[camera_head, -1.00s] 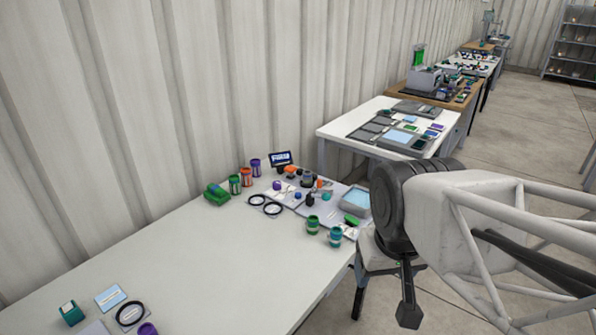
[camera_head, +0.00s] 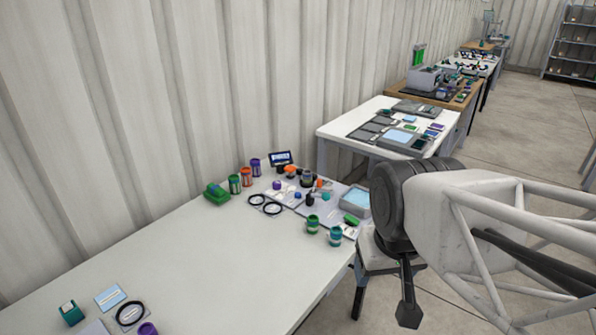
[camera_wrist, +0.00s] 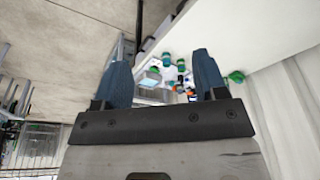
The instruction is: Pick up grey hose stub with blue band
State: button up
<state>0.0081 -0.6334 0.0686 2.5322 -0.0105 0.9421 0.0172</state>
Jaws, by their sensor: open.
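The grey hose stub with blue band cannot be picked out for certain; the parts on the white table are small in both views. A short teal-and-grey cylinder (camera_head: 335,236) stands near the table's right edge, with a green banded cylinder (camera_head: 313,223) beside it. A small dark grey piece (camera_head: 307,180) stands farther back among the parts. In the wrist view my gripper (camera_wrist: 162,58) is open, its two blue fingers apart with nothing held. The parts show small and well beyond the fingertips. In the head view my arm is at the right, off the table's edge.
The white table (camera_head: 190,270) is clear across its middle. Another table (camera_head: 350,128) stands behind.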

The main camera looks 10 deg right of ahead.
jog(key=shift+o, duration=0.6)
jog(key=w+d+n+h, duration=0.3)
jog(key=w+n, duration=0.1)
jog(key=w, duration=0.6)
jog(key=w+d+n+h, duration=0.2)
jog(key=w+d+n, duration=0.1)
jog(key=w, duration=0.7)
jog(key=n+t+h, duration=0.4)
jog(key=n+t, duration=0.2)
jog(key=n, duration=0.9)
send_over(307, 178)
jog(key=s+d, duration=0.2)
jog(key=s, duration=0.7)
jog(key=s+d, duration=0.2)
jog(key=s, duration=0.6)
notch_tip(307, 178, down, 11)
jog(key=w+a+f+n+t+y, duration=0.1)
jog(key=w+a+f+n, duration=0.1)
jog(key=w+f+n, duration=0.1)
jog(key=w+a+f+n+t+y, duration=0.1)
jog(key=w+a+f+n, duration=0.1)
jog(key=w+f, duration=0.3)
jog(key=w+a+f+n+t, duration=0.1)
jog(key=w+a+f+n, duration=0.2)
jog(key=w+f, duration=0.1)
jog(key=shift+w+a+f+n+y, duration=0.1)
jog(key=shift+w+f+n+y, duration=0.2)
jog(key=shift+f+y, duration=0.15)
jog(key=shift+w+f, duration=0.1)
